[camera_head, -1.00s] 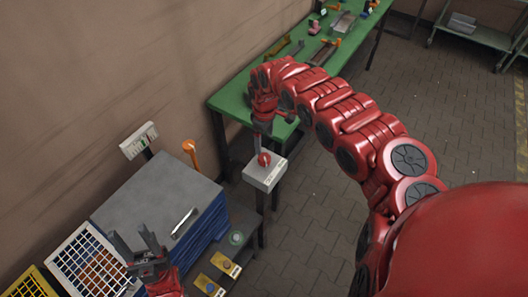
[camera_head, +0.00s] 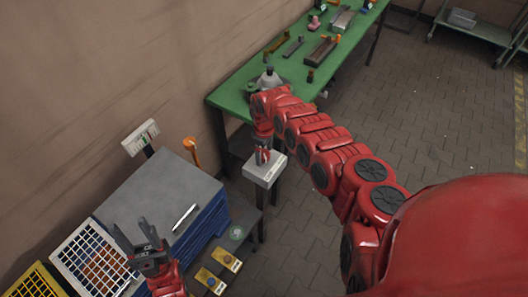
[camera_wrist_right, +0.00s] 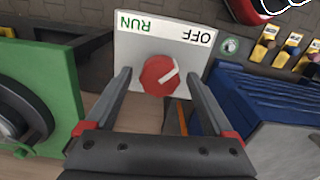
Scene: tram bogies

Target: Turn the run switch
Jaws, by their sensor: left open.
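The run switch is a pale box (camera_head: 263,174) on a post, with a red round knob (camera_wrist_right: 159,75) on its face. In the right wrist view the face reads RUN at the left and OFF at the right, upside down. The knob's white mark slants up and right, toward the OFF side. My right gripper (camera_wrist_right: 158,76) is open, with one finger on each side of the knob and gaps between. In the head view my right gripper (camera_head: 263,154) is down at the box and mostly hides the knob. My left gripper (camera_head: 132,232) is open and empty at the lower left.
A grey-topped blue stack (camera_head: 160,200) with a silver pen-like item (camera_head: 184,217) stands left of the switch. A green workbench (camera_head: 235,98) with tools is behind it. A white grid rack (camera_head: 92,258) is near my left gripper.

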